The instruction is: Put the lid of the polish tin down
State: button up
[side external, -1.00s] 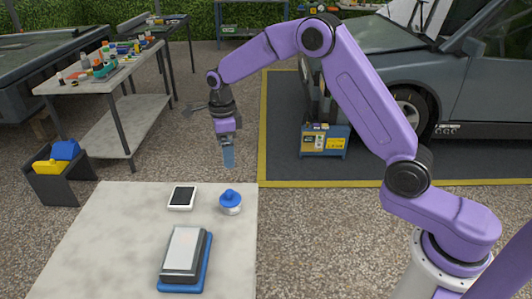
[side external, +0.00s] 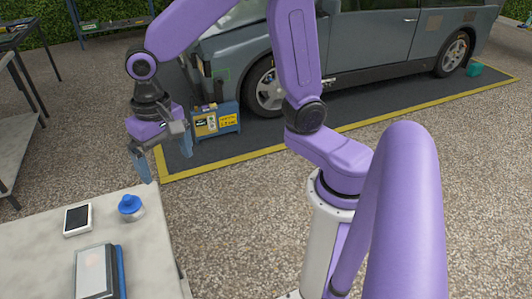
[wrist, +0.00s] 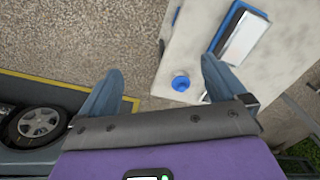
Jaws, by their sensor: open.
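A small round pale tin (side external: 135,213) stands on the pale table near its far right corner in the side external view. A blue knobbed lid (side external: 129,203) sits on top of it; the lid also shows in the wrist view (wrist: 180,83) as a blue disc, between and beyond the fingers. My gripper (side external: 167,166) is open and empty, its blue fingers wide apart. It hangs above and behind the tin, around the table's far edge, touching nothing. In the wrist view my gripper (wrist: 161,68) has its right finger over the tabletop and its left over the ground.
On the table (side external: 35,260) lie a white-framed dark-screened device (side external: 78,219) and a grey block on a blue base (side external: 97,270). A blue-and-yellow box (side external: 216,121) stands on the ground beyond my gripper, beside a grey vehicle (side external: 350,55).

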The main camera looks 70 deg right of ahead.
aim_at(126, 199)
jog(key=s+d+n, duration=0.3)
jog(key=s+n, duration=0.4)
jog(key=s, duration=0.2)
jog(key=shift+s+d+r+n, duration=0.2)
jog(key=shift+d+r+n, duration=0.05)
jog(key=shift+n, duration=0.05)
jog(key=s+d+n, duration=0.1)
jog(key=s+n, duration=0.1)
jog(key=s+d+n, duration=0.2)
jog(key=s+n, duration=0.1)
jog(key=s+d+f+n, duration=0.1)
jog(key=s+d+n, duration=0.1)
jog(key=s+n, duration=0.1)
jog(key=shift+s, duration=0.25)
jog(key=shift+c, duration=0.9)
jog(key=shift+s, duration=0.2)
jog(key=c, duration=0.5)
